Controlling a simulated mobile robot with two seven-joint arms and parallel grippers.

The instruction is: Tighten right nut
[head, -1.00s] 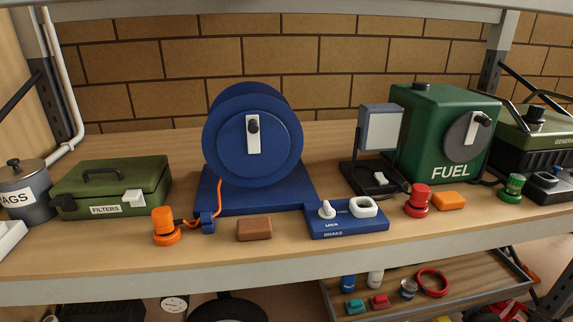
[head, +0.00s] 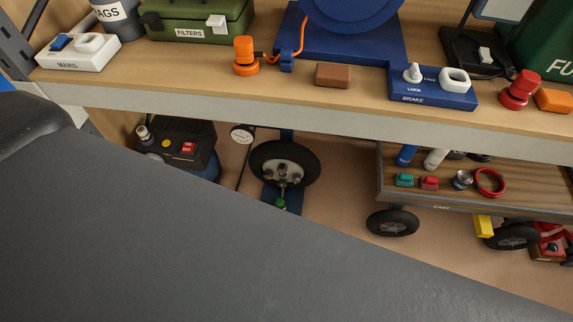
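A blue stand and a small green part (head: 280,203) show at the wheel's lower edge. Neither gripper is in view. A large dark grey part of my own body fills the lower left and bottom of the view and hides the floor there.
The bench edge (head: 300,119) runs above the wheel. A dark machine with a red switch (head: 188,148) stands left of it, and a round gauge (head: 242,134) hangs between. A cart (head: 440,206) with small items stands to the right. Some floor (head: 335,180) is clear between wheel and cart.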

